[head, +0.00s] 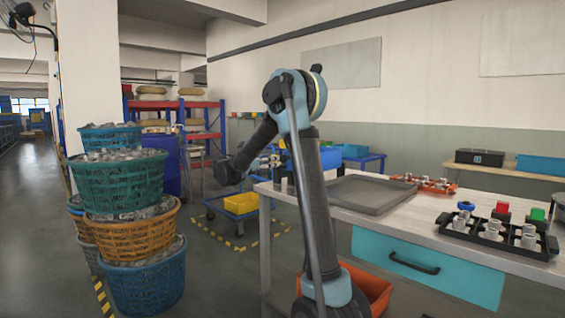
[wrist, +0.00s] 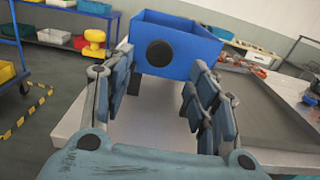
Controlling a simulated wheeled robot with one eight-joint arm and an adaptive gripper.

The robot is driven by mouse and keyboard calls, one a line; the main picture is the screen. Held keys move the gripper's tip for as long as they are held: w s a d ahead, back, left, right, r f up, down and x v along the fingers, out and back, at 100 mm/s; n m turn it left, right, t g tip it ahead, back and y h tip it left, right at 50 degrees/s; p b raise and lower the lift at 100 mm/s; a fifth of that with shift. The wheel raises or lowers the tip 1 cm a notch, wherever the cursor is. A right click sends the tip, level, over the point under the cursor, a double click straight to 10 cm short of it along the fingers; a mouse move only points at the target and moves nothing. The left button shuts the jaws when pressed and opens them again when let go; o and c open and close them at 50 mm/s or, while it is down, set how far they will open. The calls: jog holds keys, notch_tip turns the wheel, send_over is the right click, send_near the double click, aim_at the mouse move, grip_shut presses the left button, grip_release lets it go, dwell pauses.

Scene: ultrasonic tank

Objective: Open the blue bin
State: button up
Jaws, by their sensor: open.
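In the wrist view a blue bin (wrist: 182,42) with a round black knob (wrist: 159,53) on its near face stands ahead, past my fingertips. Its top looks open, but I cannot see inside. My gripper (wrist: 160,95) is open and empty, its two fingers spread left and right below the knob, with a gap to the bin. In the head view my gripper (head: 268,163) is above the left end of the table, partly hidden by my arm. A blue shape (head: 330,158) behind my arm there may be the same bin.
A pale table (head: 420,218) with a teal drawer holds a grey tray (head: 368,194) and a black rack of small cups (head: 492,236). An orange bin (head: 372,288) is below. Stacked baskets (head: 147,278) stand left. A yellow object (wrist: 93,42) is left of the bin.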

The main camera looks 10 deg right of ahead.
jog(key=x, duration=0.9)
grip_shut()
